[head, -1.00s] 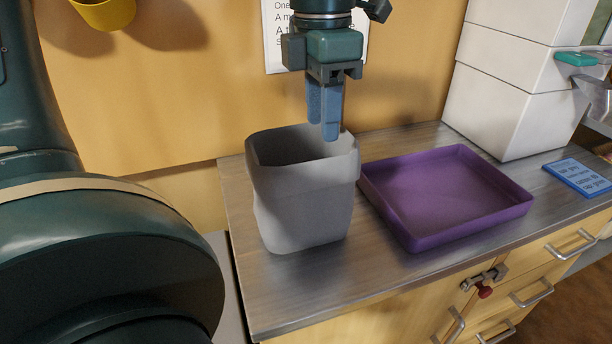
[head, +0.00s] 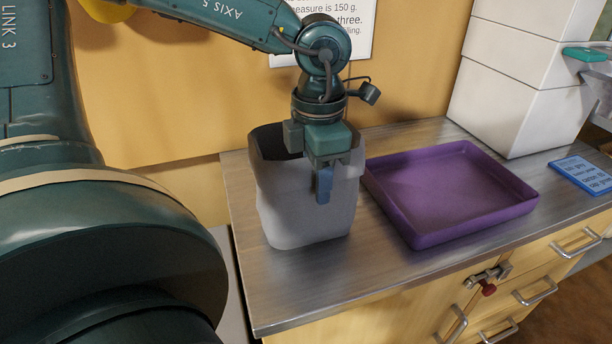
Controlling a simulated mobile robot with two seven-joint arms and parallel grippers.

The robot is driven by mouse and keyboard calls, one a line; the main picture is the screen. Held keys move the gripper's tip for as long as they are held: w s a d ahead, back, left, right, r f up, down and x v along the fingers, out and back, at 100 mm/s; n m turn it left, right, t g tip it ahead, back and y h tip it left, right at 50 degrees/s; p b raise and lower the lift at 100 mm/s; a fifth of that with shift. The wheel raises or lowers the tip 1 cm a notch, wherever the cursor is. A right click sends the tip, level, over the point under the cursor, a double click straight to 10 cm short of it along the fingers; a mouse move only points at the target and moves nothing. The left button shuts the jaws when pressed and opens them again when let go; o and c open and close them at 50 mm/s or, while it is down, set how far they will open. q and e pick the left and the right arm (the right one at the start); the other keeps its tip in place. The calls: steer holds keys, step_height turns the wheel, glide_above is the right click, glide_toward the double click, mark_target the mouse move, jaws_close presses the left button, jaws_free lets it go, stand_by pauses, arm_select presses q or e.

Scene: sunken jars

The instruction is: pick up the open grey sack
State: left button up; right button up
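The open grey sack (head: 290,215) stands upright on the metal worktop, left of the purple tray. Its mouth faces up and its inside looks dark and shaded. My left gripper (head: 323,185) points down over the sack's front right rim. One blue finger shows outside, in front of the sack's wall. The other finger is hidden, and the gripper body covers that part of the rim. I cannot tell whether the fingers press on the wall. My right gripper is not in view.
The purple tray (head: 440,240) looks empty and stands close to the sack's right. White boxes (head: 510,110) are stacked behind it. A blue card (head: 582,176) lies at the right. The worktop (head: 290,300) is bare in front of the sack.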

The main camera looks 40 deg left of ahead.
arm_select(q)
steer(key=shift+f, duration=0.5)
jaws_close()
steer(key=shift+d, duration=0.15)
stand_by(0.9)
